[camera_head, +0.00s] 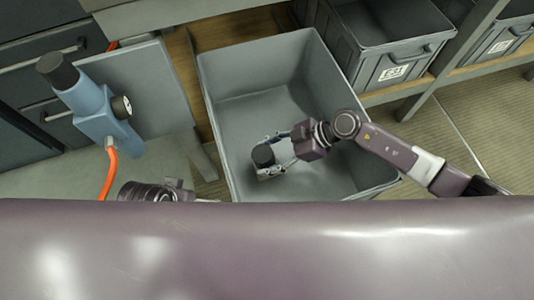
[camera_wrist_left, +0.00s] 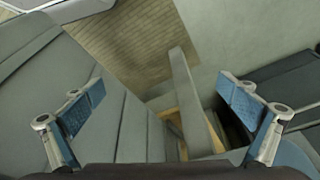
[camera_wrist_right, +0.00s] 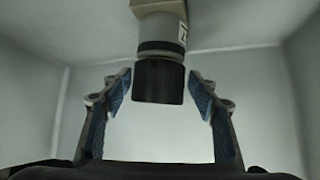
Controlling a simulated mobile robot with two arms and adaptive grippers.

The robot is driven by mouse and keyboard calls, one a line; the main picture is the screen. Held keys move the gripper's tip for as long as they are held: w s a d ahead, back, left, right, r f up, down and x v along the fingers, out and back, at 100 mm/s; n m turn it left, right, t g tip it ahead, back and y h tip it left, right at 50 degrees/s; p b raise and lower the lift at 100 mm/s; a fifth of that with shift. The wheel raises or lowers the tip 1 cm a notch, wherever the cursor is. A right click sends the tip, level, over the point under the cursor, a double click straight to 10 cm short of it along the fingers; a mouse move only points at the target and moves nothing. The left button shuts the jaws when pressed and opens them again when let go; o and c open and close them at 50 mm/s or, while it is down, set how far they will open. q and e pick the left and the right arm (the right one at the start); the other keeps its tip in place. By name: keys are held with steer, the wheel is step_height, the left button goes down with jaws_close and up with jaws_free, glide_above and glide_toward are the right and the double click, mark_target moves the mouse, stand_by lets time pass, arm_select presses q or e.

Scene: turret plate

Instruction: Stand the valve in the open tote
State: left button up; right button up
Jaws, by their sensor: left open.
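The valve (camera_head: 263,156) has a dark round cap and a paler body. It is inside the open grey tote (camera_head: 222,130), near its front side, and appears upright with the cap up. In the right wrist view its black cap (camera_wrist_right: 158,82) and pale, labelled body show. My right gripper (camera_head: 279,156) reaches into the tote from the right. Its fingers are spread on either side of the cap, with gaps visible. My left gripper (camera_wrist_left: 163,98) is open and empty, away from the tote; the head view shows it only partly, above my own body.
A blue device (camera_head: 98,112) with a black knob and an orange hose (camera_head: 108,172) stands left of the tote, by a grey plate (camera_head: 150,85). More grey totes (camera_head: 375,45) sit on a shelf at the upper right. The tote's middle is clear.

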steer(key=shift+o, duration=0.2)
steer(key=shift+r, duration=0.1)
steer(key=shift+r, duration=0.25)
steer(key=shift+d+r, duration=0.3)
steer(key=shift+r, duration=0.2)
steer(key=p+v, duration=0.1)
steer(key=v, duration=0.5)
steer(key=shift+p, duration=0.35)
arm_select(q)
step_height(320, 180, down, 6)
steer(key=shift+w+d+f, duration=0.2)
steer(key=shift+w, duration=0.1)
arm_select(e)
steer(key=shift+d+r, duration=0.25)
steer(key=shift+d, duration=0.05)
arm_select(q)
steer(key=shift+r, duration=0.1)
